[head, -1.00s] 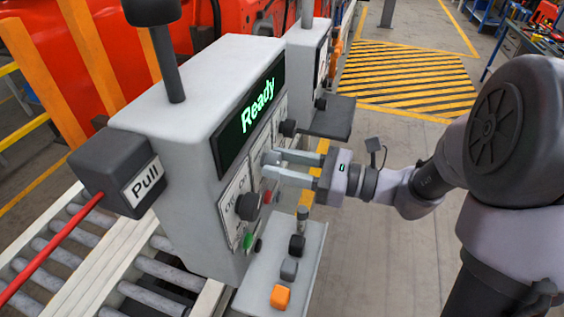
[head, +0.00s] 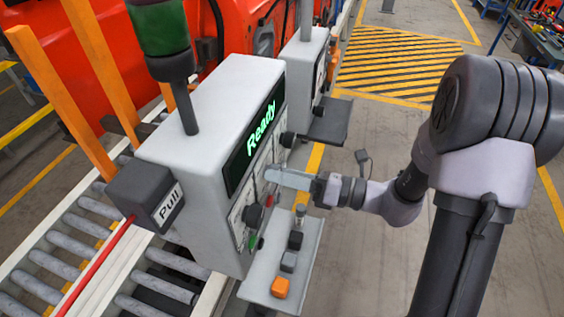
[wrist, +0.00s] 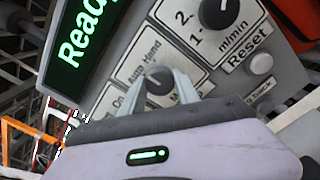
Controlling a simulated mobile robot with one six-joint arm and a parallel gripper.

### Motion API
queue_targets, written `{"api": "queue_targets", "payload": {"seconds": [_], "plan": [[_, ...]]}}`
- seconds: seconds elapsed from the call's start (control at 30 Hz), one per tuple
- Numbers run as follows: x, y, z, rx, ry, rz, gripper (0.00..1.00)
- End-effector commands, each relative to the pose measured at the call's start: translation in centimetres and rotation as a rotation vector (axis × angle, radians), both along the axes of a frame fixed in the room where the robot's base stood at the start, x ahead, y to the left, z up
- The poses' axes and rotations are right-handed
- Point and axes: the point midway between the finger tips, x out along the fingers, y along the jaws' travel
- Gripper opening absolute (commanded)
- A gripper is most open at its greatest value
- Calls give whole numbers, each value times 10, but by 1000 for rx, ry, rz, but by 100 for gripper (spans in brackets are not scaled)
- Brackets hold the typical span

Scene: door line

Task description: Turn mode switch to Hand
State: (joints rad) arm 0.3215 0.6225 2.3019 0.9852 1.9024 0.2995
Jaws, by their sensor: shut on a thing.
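The control box (head: 205,95) has a lit screen reading "Ready" (head: 258,130) and a labelled panel on its right side. In the wrist view the mode switch (wrist: 158,80) is a dark round knob under the words "Auto Hand" (wrist: 143,58). My gripper (head: 270,176) reaches the panel from the right. In the wrist view my gripper (wrist: 160,88) has one pale finger on each side of the knob and is shut on it. The fingers partly cover the lower label, and I cannot tell which way the knob points.
A speed dial marked m/min (wrist: 218,12) and a white Reset button (wrist: 262,63) sit close right of the switch. A second box (head: 303,65) stands behind.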

Motion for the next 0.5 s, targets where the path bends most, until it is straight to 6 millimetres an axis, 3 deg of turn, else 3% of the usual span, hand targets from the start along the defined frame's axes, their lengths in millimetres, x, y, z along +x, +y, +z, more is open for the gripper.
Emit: {"api": "queue_targets", "payload": {"seconds": [0.5], "plan": [[0,0,4,157,431,0,0]]}}
